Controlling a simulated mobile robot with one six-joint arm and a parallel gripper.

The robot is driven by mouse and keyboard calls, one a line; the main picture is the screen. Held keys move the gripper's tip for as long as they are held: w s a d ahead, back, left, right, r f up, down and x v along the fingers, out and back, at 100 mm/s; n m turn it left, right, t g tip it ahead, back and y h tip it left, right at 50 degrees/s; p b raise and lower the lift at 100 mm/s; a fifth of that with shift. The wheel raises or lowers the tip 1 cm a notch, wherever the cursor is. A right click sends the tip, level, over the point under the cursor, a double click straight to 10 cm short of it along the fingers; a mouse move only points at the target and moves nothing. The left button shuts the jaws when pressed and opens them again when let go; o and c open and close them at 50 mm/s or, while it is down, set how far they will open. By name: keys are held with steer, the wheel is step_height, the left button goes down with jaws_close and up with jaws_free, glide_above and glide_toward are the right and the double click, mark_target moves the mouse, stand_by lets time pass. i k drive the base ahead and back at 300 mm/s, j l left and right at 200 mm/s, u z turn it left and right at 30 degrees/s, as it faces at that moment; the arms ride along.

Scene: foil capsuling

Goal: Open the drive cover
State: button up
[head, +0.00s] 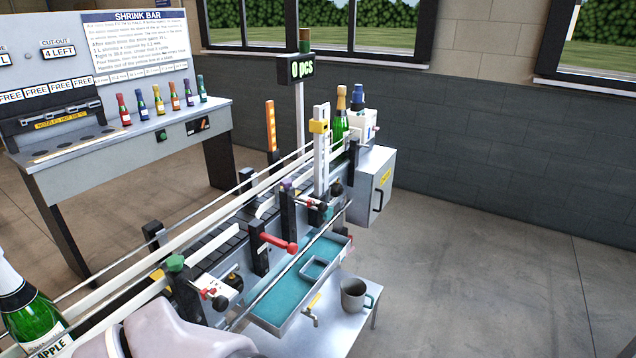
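A grey box (368,196) hangs at the far right end of the conveyor. Its right-hand face carries a yellow label (385,177), too small to read surely, and a black bar handle (377,200). This face looks like the drive cover, and it appears closed. Only a pale, rounded part of my own arm shows at the bottom edge. My gripper is not in view, so whether it is open or shut does not show.
The conveyor (224,240) with rails, clamps and coloured knobs runs diagonally between my arm and the box. A teal tray (283,300) and a grey mug (353,294) are on the near side. Green bottles stand at both ends. Floor right of the box is clear.

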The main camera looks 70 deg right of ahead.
mark_target(387, 190)
steer(key=k+l+z, duration=0.15)
steer(key=z, duration=0.35)
steer(key=k+l+z, duration=0.2)
steer(key=z, duration=0.25)
steer(key=k+l+z, duration=0.1)
steer(key=l+z, duration=0.15)
steer(key=z, duration=0.25)
steer(key=l+z, duration=0.3)
steer(key=z, duration=0.2)
steer(key=l+z, duration=0.3)
steer(key=z, duration=0.15)
steer(key=i+l, duration=0.25)
steer(key=i, duration=0.25)
steer(key=i+l+z, duration=0.1)
steer(key=i, duration=0.4)
steer(key=i+l+z, duration=0.1)
steer(key=i+l, duration=0.2)
steer(key=i, duration=0.25)
steer(key=i+l, duration=0.15)
steer(key=i, duration=0.35)
